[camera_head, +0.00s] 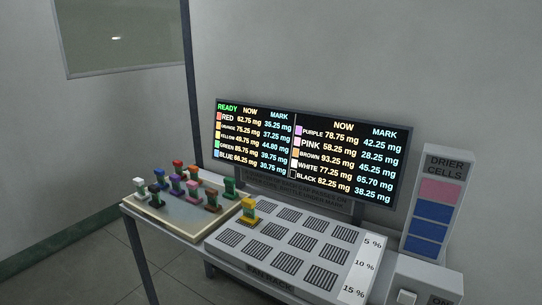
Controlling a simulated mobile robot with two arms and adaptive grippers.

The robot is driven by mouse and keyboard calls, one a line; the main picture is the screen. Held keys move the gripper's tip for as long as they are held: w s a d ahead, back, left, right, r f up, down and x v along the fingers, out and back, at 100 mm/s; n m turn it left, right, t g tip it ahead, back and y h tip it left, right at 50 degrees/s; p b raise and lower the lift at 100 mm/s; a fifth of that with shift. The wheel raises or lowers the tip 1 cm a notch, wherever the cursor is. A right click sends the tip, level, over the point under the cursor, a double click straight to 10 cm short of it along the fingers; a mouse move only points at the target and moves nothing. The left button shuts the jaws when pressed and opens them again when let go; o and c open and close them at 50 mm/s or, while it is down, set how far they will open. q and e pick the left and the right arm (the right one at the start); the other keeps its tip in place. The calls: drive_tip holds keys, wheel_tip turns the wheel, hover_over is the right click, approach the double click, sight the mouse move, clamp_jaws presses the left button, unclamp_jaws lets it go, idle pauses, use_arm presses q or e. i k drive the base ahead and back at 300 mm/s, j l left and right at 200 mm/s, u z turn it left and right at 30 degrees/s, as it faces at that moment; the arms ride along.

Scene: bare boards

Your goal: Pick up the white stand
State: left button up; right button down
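The white stand (140,187) is small and sits at the left corner of a pale tray (176,227), among several coloured stands. Its top looks whitish and its lower part darker green, but it is too small to make out in detail. Neither of my grippers shows in the head view.
A yellow stand (249,211) sits on a grey fan rack (300,222) with several slotted vents, right of the tray. Behind it stands a black readout screen (312,150). At the right are a drier cells panel (436,205) and a switch box (424,285).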

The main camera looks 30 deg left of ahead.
sight(141, 195)
drive_tip(key=u, duration=1.9)
drive_tip(key=i+u, duration=0.25)
drive_tip(key=i, duration=0.4)
